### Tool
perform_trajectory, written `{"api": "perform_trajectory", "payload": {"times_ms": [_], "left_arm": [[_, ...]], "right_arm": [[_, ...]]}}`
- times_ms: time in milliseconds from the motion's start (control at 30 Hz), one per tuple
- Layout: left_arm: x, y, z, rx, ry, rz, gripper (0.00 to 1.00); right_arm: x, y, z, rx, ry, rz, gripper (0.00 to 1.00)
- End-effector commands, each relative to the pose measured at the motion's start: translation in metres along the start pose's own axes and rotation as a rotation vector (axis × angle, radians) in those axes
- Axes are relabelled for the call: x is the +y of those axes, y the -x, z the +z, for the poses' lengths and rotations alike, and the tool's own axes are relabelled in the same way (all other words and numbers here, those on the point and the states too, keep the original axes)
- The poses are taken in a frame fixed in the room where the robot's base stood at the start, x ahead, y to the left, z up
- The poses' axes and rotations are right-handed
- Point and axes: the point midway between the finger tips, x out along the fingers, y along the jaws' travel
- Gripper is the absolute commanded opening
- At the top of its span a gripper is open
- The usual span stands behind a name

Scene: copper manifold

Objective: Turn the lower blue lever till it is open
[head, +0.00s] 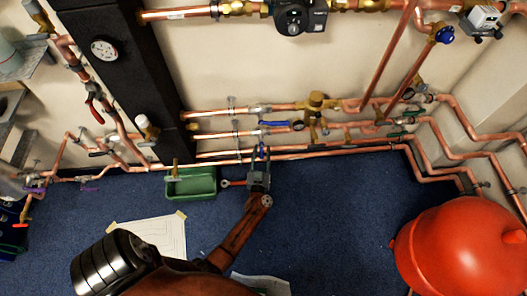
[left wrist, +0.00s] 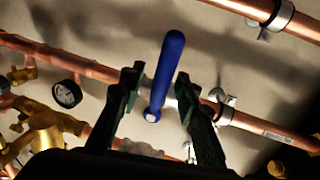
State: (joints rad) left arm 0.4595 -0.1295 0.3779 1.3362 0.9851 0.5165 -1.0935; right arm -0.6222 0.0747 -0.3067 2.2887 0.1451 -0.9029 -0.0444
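The lower blue lever (head: 262,149) shows as a small blue piece on the low copper pipes in the head view, just beyond my left gripper (head: 260,158). In the left wrist view the blue lever (left wrist: 166,72) is large and lies between the two fingers of the left gripper (left wrist: 158,82). It points across the copper pipe behind it. The fingers are open, with a gap visible on each side of the lever. Another blue lever (head: 274,123) lies along the pipe above. My right gripper is not in view.
A round gauge (head: 298,125) and a brass valve (head: 316,103) are right of the levers. A green bin (head: 191,185) stands on the floor left of my gripper. A red tank (head: 460,250) is at the lower right.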

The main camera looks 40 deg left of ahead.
Motion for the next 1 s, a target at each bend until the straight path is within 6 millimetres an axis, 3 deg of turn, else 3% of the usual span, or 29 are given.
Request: {"api": "perform_trajectory", "payload": {"times_ms": [100,533,1000], "left_arm": [[-0.0009,0.0000,-0.0002,0.000,0.000,-0.001,0.29],[0.0009,0.0005,0.0002,0.000,-0.001,0.001,0.00],[0.0022,0.0014,0.0009,-0.001,0.000,0.002,0.00]], "right_arm": [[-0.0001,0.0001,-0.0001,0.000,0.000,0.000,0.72],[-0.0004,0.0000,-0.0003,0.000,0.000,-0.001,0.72],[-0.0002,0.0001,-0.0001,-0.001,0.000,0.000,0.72]]}}
